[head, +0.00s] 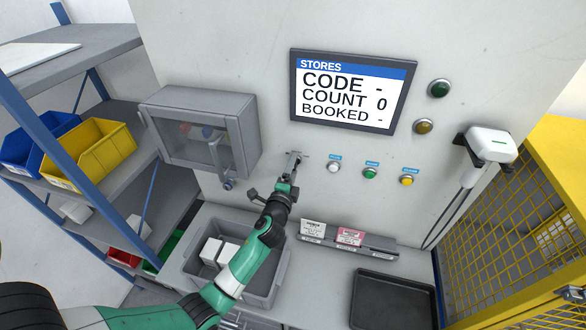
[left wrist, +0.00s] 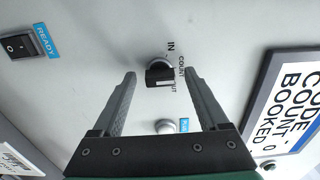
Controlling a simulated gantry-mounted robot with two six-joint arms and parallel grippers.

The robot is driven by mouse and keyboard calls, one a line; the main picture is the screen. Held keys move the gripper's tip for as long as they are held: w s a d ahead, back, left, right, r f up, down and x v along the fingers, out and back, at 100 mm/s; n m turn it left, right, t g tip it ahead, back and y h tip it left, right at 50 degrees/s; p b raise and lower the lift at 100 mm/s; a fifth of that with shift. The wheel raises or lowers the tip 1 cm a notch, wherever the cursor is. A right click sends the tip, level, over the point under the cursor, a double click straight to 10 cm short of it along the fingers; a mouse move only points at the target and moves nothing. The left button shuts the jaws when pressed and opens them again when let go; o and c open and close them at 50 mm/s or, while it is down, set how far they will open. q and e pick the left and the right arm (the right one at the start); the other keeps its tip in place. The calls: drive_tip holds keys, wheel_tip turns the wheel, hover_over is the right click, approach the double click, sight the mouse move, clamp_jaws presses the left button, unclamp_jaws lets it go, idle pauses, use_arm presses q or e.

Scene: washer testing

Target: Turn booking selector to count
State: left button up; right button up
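The booking selector (left wrist: 158,76) is a black knob on the grey panel in the left wrist view. The labels IN, COUNT and a partly covered OUT stand around its right side. I cannot tell surely which label it points to. My left gripper (left wrist: 160,73) is open, with one fingertip on each side of the knob and visible gaps between. In the head view my left gripper (head: 292,158) is at the panel below the screen and hides the selector. The screen (head: 345,92) reads STORES, CODE -, COUNT 0, BOOKED -. My right gripper is not in view.
White, green and yellow buttons (head: 370,174) sit right of the gripper. A clear-fronted box (head: 205,130) juts out at left. A grey bin (head: 272,300) with white boxes and a black tray (head: 375,285) are below. A scanner (head: 491,142) hangs at right. A READY rocker switch (left wrist: 15,45) is nearby.

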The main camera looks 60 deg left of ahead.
use_arm(q)
drive_tip(key=shift+d, duration=0.1)
drive_tip(key=v, duration=1.1)
drive_tip(key=shift+s, duration=0.25)
drive_tip(key=shift+d, duration=0.15)
